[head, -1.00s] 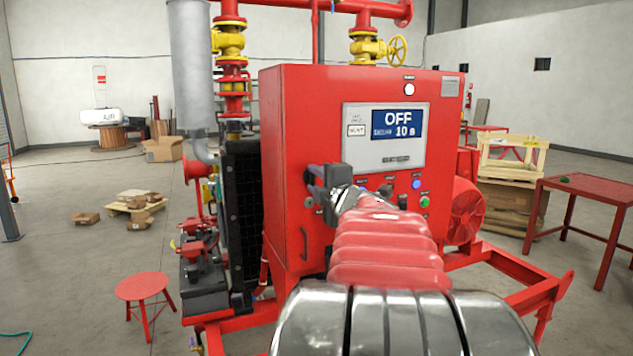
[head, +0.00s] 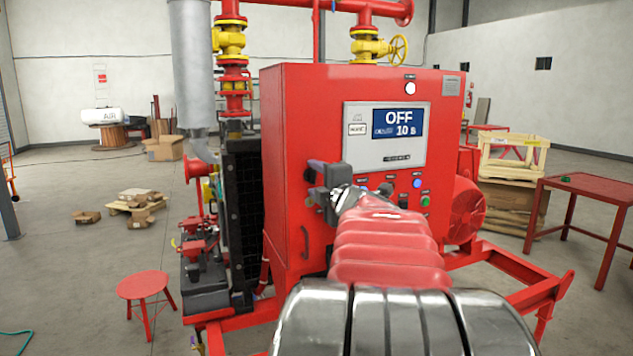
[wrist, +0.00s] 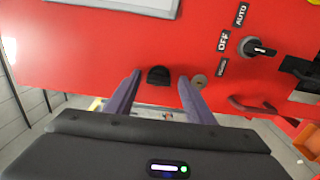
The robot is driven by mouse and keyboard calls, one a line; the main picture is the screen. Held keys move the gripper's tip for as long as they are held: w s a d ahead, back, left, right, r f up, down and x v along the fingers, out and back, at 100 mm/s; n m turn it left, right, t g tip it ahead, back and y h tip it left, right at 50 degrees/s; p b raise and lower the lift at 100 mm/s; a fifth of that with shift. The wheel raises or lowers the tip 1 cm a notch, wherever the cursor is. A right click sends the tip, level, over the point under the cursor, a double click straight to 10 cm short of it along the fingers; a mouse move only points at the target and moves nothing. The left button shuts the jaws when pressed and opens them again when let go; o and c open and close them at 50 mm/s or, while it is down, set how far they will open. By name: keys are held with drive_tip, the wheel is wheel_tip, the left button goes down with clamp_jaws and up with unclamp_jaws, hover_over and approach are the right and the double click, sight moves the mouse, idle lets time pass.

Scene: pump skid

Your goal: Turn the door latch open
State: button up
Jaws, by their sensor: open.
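The red control cabinet (head: 345,115) stands ahead with its panel facing me. My gripper (head: 313,178) is at the panel's left part, below the display; my own arm hides part of the panel. In the wrist view my gripper (wrist: 159,76) is open, its two purple fingers pointing at the red face. A small black half-round piece (wrist: 158,75), seemingly the door latch, shows between the fingertips, with gaps on both sides. I cannot tell how far the fingertips are from the face. The latch is hidden in the head view.
A round metal lock (wrist: 198,81) sits close by the right finger. A black selector switch (wrist: 258,48) with labels is further right. A red stool (head: 143,286) stands at lower left.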

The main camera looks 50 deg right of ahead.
drive_tip(key=v, duration=1.4)
drive_tip(key=shift+f, duration=0.1)
